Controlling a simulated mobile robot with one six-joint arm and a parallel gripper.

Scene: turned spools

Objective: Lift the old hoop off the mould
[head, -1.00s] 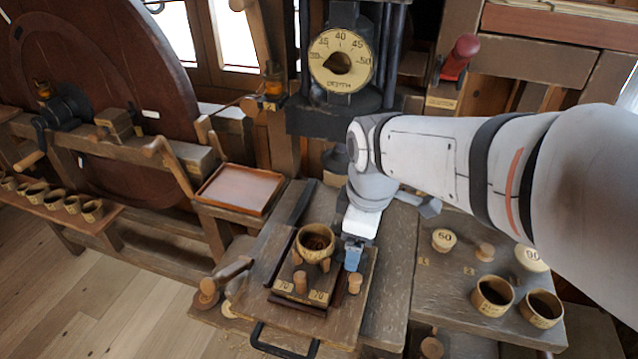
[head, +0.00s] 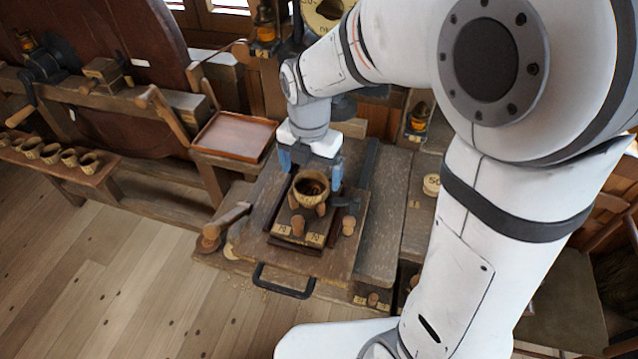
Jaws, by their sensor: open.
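The hoop (head: 297,193) is a tan wooden ring with a dark inside, and it looks upright on the mould. The mould (head: 284,230) is a dark block with wooden pegs and number plates at its front, on the wooden bench. My gripper (head: 311,177) is open and points down just behind and above the hoop. Its two blue fingers stand apart, one to the left and one to the right of the hoop's far side. I cannot tell whether either finger touches the hoop. The hoop's far underside is hidden.
A shallow reddish tray (head: 235,137) stands on the left. Several small wooden cups sit on a low bench (head: 88,181) farther left. A black bar handle (head: 283,290) sticks out at the front. My arm covers much of the right side.

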